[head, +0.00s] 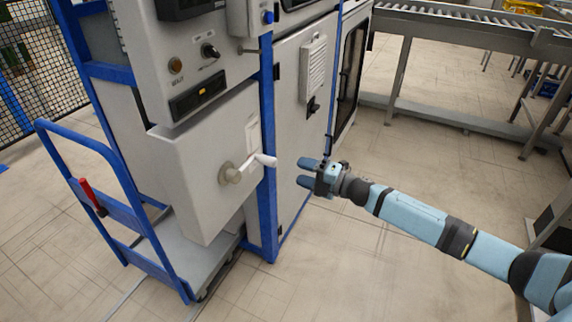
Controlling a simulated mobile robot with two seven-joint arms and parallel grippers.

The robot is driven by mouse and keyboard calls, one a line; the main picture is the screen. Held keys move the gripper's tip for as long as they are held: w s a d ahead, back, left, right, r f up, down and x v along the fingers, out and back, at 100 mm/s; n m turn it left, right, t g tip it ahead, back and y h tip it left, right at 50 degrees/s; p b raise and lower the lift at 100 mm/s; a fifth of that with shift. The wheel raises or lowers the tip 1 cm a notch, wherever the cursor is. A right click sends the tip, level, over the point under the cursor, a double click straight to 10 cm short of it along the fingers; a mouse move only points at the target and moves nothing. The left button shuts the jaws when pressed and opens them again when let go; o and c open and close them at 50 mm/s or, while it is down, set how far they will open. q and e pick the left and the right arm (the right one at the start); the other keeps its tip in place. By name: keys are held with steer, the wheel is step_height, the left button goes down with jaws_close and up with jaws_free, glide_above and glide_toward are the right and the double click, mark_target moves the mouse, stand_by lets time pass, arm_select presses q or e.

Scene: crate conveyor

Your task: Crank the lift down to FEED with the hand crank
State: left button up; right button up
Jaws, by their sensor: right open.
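The hand crank (232,173) sticks out from the front of a grey box on the machine. Its pale arm points right and ends in a white handle (265,160). My right gripper (303,173) is open and empty, a short way right of the handle and apart from it. Its fingers point left toward the crank. Above the crank is a control panel (215,75) with a knob, an amber lamp and a small dark display with an orange mark, too small to read. The lift itself and a FEED mark cannot be made out. My left gripper is not in view.
A blue-framed cart (115,205) with a red lever (92,195) stands at the left, close to the crank box. A grey cabinet (290,130) with a blue post is behind the handle. A roller conveyor (450,35) runs at the back right. The floor in front is clear.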

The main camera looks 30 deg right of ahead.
steer(key=shift+v, duration=1.45)
steer(key=shift+r, duration=0.1)
stand_by(0.4)
